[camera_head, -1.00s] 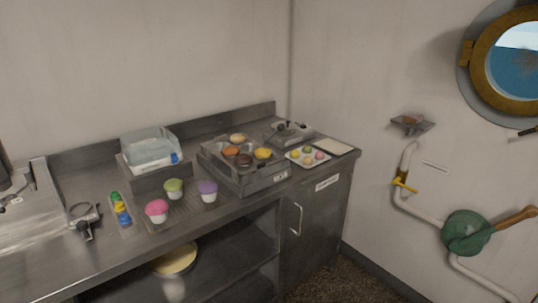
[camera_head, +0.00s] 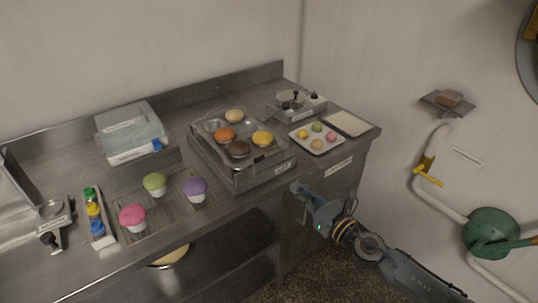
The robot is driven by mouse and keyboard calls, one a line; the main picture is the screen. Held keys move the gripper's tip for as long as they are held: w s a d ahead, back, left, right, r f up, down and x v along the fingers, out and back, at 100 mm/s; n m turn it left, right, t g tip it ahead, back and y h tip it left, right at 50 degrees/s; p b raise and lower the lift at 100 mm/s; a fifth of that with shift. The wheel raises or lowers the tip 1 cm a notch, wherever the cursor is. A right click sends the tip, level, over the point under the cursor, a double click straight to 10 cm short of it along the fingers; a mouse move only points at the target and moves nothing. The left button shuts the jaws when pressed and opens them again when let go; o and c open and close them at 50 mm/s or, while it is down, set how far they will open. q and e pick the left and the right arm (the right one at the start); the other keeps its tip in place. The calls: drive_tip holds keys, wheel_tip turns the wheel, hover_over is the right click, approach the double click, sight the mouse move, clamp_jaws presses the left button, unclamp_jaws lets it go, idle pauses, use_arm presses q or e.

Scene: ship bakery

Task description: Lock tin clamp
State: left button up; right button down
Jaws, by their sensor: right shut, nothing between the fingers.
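The muffin tin (camera_head: 212,137) sits in a raised metal frame (camera_head: 243,177) on the steel counter. Several muffins with orange, brown, yellow and pale tops are in it, and at least one cup looks empty. A small label is on the frame's right front. The clamp is too small to make out, so I cannot tell whether it is open or locked. My right gripper (camera_head: 297,188) is shut and empty. It is in front of the counter edge, to the lower right of the frame and apart from it. My left gripper is not in view.
A tray of macarons (camera_head: 317,138), a pale board (camera_head: 348,123) and a small device with dark knobs (camera_head: 298,104) are at the right. Cupcakes stand on a wire rack (camera_head: 167,208) at left. A clear-lidded box (camera_head: 131,133) is behind. A yellow-handled pipe (camera_head: 424,172) runs along the right wall.

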approach(262, 157)
drive_tip(key=b+x, duration=0.1)
drive_tip(key=x, duration=0.5)
drive_tip(key=shift+a+f, duration=0.1)
drive_tip(key=shift+w+a, duration=0.25)
drive_tip(key=shift+w, duration=0.15)
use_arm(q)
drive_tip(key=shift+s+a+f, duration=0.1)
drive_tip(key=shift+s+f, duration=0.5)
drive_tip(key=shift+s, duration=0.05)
